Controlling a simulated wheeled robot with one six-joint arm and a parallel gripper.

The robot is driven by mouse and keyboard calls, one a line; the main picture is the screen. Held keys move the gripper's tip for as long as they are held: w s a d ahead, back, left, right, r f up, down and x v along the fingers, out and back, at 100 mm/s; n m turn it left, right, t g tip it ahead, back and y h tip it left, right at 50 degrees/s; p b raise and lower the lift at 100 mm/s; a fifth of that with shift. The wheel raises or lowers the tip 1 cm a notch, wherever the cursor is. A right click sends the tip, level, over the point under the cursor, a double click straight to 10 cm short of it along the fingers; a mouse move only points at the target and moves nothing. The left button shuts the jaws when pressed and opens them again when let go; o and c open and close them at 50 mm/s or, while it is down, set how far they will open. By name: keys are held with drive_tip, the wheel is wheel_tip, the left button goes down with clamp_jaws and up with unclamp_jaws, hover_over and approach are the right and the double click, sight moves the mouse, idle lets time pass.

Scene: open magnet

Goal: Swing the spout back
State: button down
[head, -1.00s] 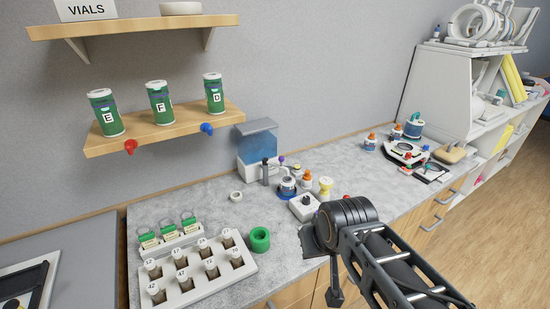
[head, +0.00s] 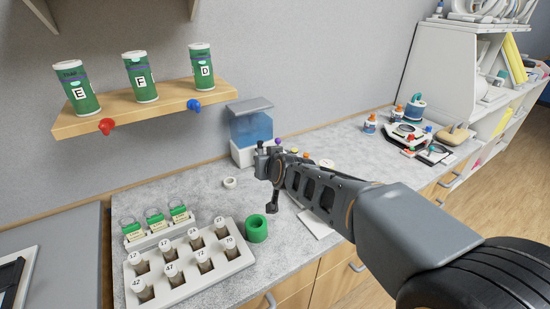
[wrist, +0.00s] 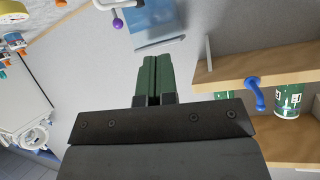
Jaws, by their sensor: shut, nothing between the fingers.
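The spout appears to be a pale bent rod (wrist: 105,4) with a purple ball (wrist: 117,23) hanging from it, at the top edge of the wrist view. In the head view the purple ball (head: 278,141) shows just above my gripper, and my arm hides most of the rod and its base. My gripper (head: 264,160) reaches over the counter in front of the blue tank. In the wrist view its green fingers (wrist: 154,58) are together and empty, with the purple ball ahead and to the left, apart from them.
A blue-windowed tank (head: 250,128) stands behind my gripper against the wall. A shelf (head: 150,112) with green vials and red and blue knobs is at the upper left. A vial rack (head: 190,266) and green ring (head: 256,229) sit on the counter nearer me.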

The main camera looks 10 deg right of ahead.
drive_tip(key=w+f+m+t+h+b, duration=0.35)
drive_tip(key=w+f+t+h, duration=0.2)
drive_tip(key=w, duration=0.55)
drive_tip(key=m+h+b, duration=0.3)
drive_tip(key=h+b, duration=0.1)
drive_tip(key=h, duration=0.3)
approach(277, 144)
drive_tip(key=r+v, duration=0.1)
drive_tip(key=v, duration=0.1)
drive_tip(key=shift+s+a+f+g+p, duration=0.2)
drive_tip(key=shift+s+g+p, duration=0.05)
drive_tip(key=shift+p, duration=0.05)
drive_tip(key=shift+w, duration=0.1)
drive_tip(key=p+x, duration=0.2)
drive_tip(key=x, duration=0.8)
